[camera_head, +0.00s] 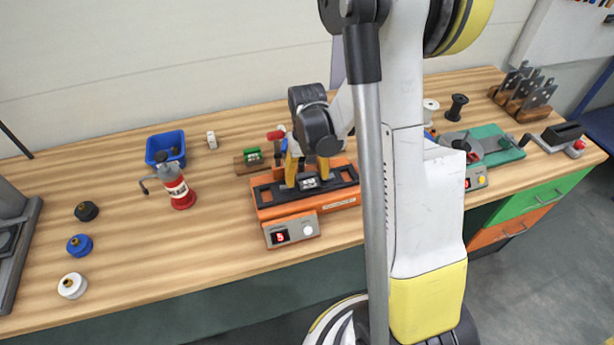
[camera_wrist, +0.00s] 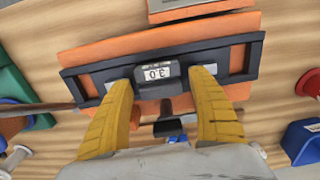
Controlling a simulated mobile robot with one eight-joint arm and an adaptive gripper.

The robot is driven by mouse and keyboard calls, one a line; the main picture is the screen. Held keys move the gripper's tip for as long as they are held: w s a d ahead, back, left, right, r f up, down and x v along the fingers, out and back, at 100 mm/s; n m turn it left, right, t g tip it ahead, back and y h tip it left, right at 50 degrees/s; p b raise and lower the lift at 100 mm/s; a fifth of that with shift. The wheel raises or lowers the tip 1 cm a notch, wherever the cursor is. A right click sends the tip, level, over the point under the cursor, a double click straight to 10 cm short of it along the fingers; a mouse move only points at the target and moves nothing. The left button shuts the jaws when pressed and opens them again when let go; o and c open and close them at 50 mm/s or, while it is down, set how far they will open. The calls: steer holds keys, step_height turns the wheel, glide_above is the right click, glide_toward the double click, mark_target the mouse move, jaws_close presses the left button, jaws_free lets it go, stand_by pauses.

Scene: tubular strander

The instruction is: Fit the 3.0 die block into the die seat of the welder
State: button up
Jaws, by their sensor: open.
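The orange welder (camera_head: 287,212) stands on the bench, with a dark frame across its top. The 3.0 die block (camera_wrist: 155,72), a small dark block with a pale label, sits at the middle of that frame, in the die seat. It also shows between the fingers in the head view (camera_head: 309,183). My gripper (camera_head: 306,172) is over the welder with its yellow fingers pointing down. In the wrist view my gripper (camera_wrist: 162,84) is open, with one finger on each side of the block and a gap to it on both sides. The block's underside is hidden.
A green-based device (camera_head: 495,145) is to the right.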

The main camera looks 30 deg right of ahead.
steer(key=shift+r, duration=0.15)
step_height(320, 180, up, 12)
steer(key=p, duration=0.3)
steer(key=s+a+r+n+t, duration=0.3)
steer(key=s+a+r+t, duration=0.4)
steer(key=s+a+r, duration=0.4)
steer(key=a, duration=0.2)
steer(key=shift+s+a+r, duration=0.15)
steer(key=shift+a+r, duration=0.05)
steer(key=shift+a, duration=0.1)
